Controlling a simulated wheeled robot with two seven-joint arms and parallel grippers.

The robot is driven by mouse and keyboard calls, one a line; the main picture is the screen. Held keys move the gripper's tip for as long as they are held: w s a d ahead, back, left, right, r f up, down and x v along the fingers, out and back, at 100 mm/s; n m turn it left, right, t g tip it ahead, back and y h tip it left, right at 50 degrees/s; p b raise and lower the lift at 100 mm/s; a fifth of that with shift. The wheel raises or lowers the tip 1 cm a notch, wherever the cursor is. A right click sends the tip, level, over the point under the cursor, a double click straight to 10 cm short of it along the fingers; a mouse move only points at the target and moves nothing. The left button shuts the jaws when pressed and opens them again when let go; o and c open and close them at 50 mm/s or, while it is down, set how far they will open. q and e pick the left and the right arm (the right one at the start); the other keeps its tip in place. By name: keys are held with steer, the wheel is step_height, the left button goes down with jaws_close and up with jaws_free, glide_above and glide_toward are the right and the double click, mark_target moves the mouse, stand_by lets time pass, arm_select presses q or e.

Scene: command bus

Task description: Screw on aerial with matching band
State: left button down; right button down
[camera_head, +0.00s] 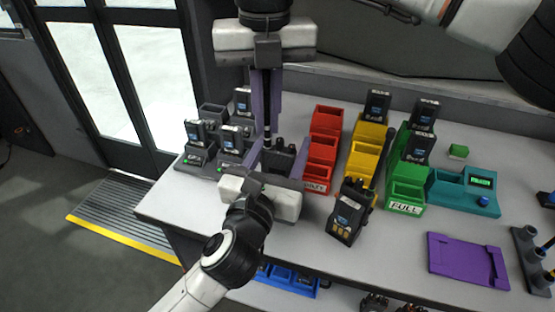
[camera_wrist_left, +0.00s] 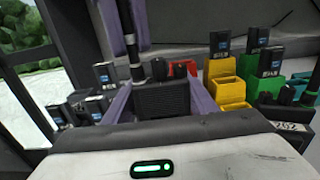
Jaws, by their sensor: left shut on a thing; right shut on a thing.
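My left gripper (camera_head: 268,172) reaches in from the bottom, its purple fingers shut on a dark radio (camera_head: 279,158). The radio also shows in the left wrist view (camera_wrist_left: 162,99), upright, with knobs on top. My right gripper (camera_head: 266,88) hangs above it, pointing down and shut on a black aerial (camera_head: 267,112). The aerial is upright, its lower end at the left part of the radio's top. In the left wrist view the aerial (camera_wrist_left: 131,45) has a pale band. I cannot tell whether it is seated. Any band on the held radio is not readable.
Radios stand in chargers (camera_head: 198,158) at left. Red (camera_head: 322,150), yellow (camera_head: 364,150) and green (camera_head: 407,190) bins stand right of the grippers. Another radio (camera_head: 346,212) stands near the front edge. A teal tester (camera_head: 470,190), purple tray (camera_head: 467,260) and aerial rack (camera_head: 530,262) lie at right.

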arm_select(q)
steer(key=shift+s+d+f, duration=0.1)
steer(key=shift+d+f, duration=0.05)
steer(key=shift+f, duration=0.2)
arm_select(e)
steer(key=m, duration=0.6)
steer(key=shift+s+m, duration=0.1)
steer(key=shift+m, duration=0.3)
steer(key=m, duration=1.2)
steer(key=c, duration=1.8)
jaws_free()
step_height(320, 180, up, 12)
steer(key=shift+s, duration=0.1)
